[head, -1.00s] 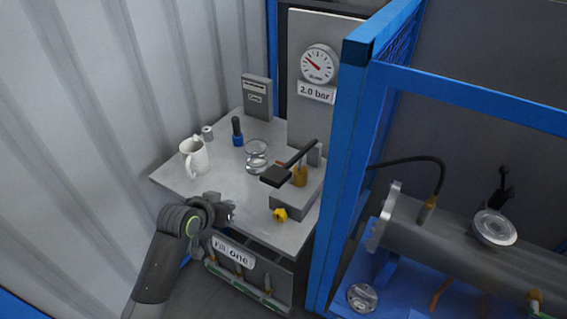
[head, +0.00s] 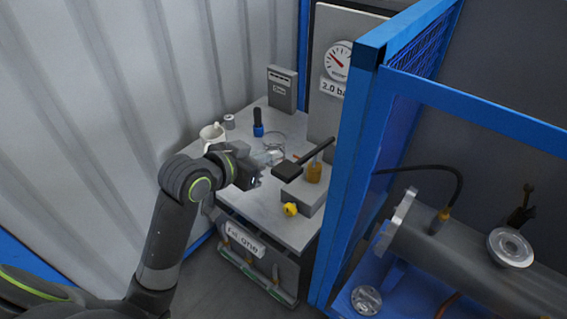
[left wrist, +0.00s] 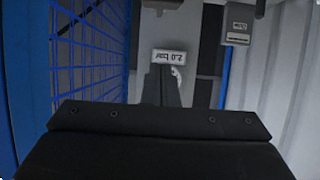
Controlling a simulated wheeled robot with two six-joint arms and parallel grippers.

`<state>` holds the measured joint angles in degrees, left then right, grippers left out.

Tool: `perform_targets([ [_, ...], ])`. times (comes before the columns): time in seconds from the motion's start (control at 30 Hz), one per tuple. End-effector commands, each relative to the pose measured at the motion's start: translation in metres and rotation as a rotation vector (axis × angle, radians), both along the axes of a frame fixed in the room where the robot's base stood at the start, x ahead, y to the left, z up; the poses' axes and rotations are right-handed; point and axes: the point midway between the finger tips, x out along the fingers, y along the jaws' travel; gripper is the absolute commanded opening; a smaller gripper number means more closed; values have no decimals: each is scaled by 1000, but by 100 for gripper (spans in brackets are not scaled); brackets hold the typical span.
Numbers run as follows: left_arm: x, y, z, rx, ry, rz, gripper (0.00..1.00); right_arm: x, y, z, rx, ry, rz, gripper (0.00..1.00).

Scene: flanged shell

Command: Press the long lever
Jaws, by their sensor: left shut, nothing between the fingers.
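The long lever (head: 316,152) is a dark rod with a flat black pad at its near end. It rises from a brass-coloured fitting on a grey block (head: 303,198) on the small table. My left gripper (head: 256,182) is shut and empty, over the table just left of the lever's pad, with a small gap between them in the head view. Its dark fingers also show in the left wrist view (left wrist: 161,90), pointing toward the panel. I cannot make out the lever there. My right gripper is not in view.
A white mug (head: 211,134) and a glass dish (head: 273,141) stand on the table behind my left arm. A yellow knob (head: 290,209) sits at the block's front. A pressure gauge (head: 338,61) is on the panel. A blue frame post (head: 349,180) stands close right of the lever.

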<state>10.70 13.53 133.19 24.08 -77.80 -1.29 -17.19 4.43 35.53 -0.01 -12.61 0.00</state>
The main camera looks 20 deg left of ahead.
Motion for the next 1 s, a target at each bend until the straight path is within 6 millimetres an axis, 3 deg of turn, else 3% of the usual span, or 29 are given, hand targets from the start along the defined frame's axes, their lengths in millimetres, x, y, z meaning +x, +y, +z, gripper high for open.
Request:
perform_targets([
  [0.67, 83, -31, -41, -2, 2, -1, 0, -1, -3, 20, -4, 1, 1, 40],
  [0.8, 78, -28, -64, 0, 5, 2, 0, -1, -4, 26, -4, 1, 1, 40],
  [1.0, 75, -28, -80, -1, 2, 1, 0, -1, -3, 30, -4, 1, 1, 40],
])
